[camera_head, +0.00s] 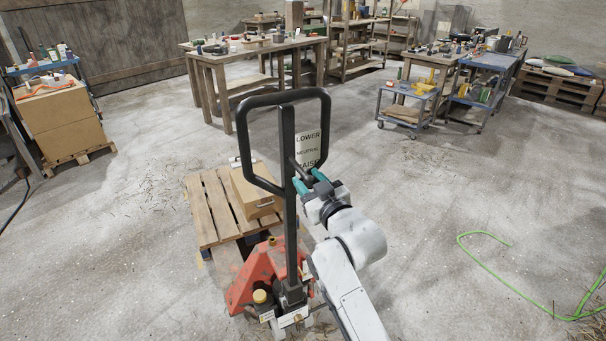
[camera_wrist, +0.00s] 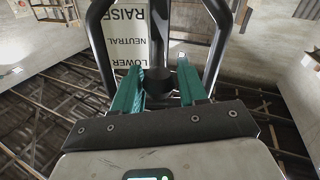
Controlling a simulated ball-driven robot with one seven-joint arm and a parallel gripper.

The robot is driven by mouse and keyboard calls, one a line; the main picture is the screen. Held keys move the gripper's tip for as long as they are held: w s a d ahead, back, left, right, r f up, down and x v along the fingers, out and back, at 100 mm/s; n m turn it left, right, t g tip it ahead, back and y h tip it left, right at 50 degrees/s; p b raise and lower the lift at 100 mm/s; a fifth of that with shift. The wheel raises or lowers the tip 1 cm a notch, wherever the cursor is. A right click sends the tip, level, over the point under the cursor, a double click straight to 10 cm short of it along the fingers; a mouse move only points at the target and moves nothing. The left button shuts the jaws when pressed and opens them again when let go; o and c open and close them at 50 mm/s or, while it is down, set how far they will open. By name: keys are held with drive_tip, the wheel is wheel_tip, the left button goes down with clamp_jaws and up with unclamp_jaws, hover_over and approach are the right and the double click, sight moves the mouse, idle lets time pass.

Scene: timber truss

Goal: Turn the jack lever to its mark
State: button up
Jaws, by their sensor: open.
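The pallet jack has a red base (camera_head: 258,272) and a tall black handle (camera_head: 289,215) with a loop at the top. A white plate (camera_head: 308,149) in the loop reads LOWER, NEUTRAL, RAISE from top to bottom. The dark jack lever (camera_head: 300,170) runs from the handle towards my gripper, near the RAISE end in the head view. My gripper (camera_head: 309,180) is open, its teal fingers around the lever's end. In the wrist view, the lever's round black knob (camera_wrist: 187,76) sits between the fingers; contact is unclear. The plate (camera_wrist: 129,36) appears upside down there.
A wooden pallet (camera_head: 205,210) with a cardboard box (camera_head: 252,196) rests behind the jack. Workbenches (camera_head: 215,78) and blue carts (camera_head: 408,103) stand farther back. A green hose (camera_head: 505,283) lies on the floor at right. Floor around the jack is mostly clear.

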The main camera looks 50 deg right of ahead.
sight(299, 170)
drive_tip(key=shift+x, duration=1.3)
clamp_jaws()
